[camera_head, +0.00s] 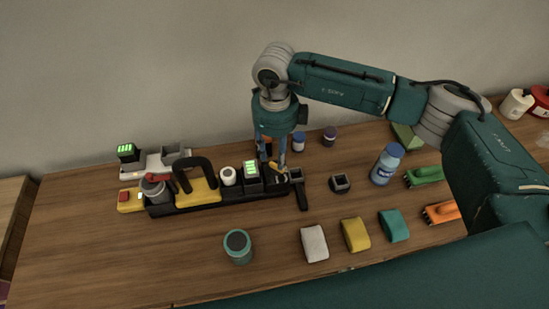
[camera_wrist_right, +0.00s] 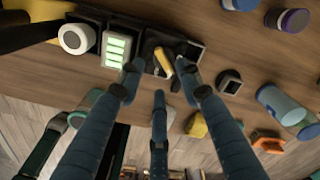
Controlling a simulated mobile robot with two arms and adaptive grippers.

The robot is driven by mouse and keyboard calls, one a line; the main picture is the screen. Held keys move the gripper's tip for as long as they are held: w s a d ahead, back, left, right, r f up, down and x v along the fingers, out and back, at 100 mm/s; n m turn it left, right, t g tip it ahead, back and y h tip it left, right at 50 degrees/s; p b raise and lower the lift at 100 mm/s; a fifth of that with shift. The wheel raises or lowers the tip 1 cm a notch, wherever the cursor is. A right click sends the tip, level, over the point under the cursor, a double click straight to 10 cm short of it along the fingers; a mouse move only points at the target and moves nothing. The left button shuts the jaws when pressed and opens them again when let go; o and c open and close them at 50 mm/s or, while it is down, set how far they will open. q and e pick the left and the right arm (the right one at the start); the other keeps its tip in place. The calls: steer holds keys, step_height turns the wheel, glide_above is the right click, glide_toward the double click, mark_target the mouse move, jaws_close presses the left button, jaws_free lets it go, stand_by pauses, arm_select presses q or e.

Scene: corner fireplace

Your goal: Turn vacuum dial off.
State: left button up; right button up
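A black unit with a short yellow bar on top (camera_wrist_right: 164,62), which looks like the dial, sits at the right end of a long black tray (camera_head: 215,201). The bar also shows in the head view (camera_head: 277,169), partly hidden by the fingers. My right gripper (camera_head: 275,170) points down just over this unit. In the right wrist view my right gripper (camera_wrist_right: 161,82) has its fingers spread, with the yellow bar between and beyond the tips. I cannot tell whether any finger touches it. My left gripper is not in view.
A box with a lit green display (camera_head: 252,172) and a white cylinder (camera_head: 228,176) stand close on the left. A yellow block with a black handle (camera_head: 197,190) is farther left. A small dark cube (camera_head: 340,183) and blue bottle (camera_head: 386,165) stand right.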

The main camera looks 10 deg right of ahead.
mark_target(275, 166)
step_height(275, 166, down, 3)
steer(key=shift+w+f+p, duration=0.1)
steer(key=shift+w+p, duration=0.05)
steer(key=shift+p, duration=0.2)
steer(key=shift+f, duration=0.9)
steer(key=c, duration=0.8)
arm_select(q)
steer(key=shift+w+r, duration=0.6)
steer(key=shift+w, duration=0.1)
arm_select(e)
jaws_close()
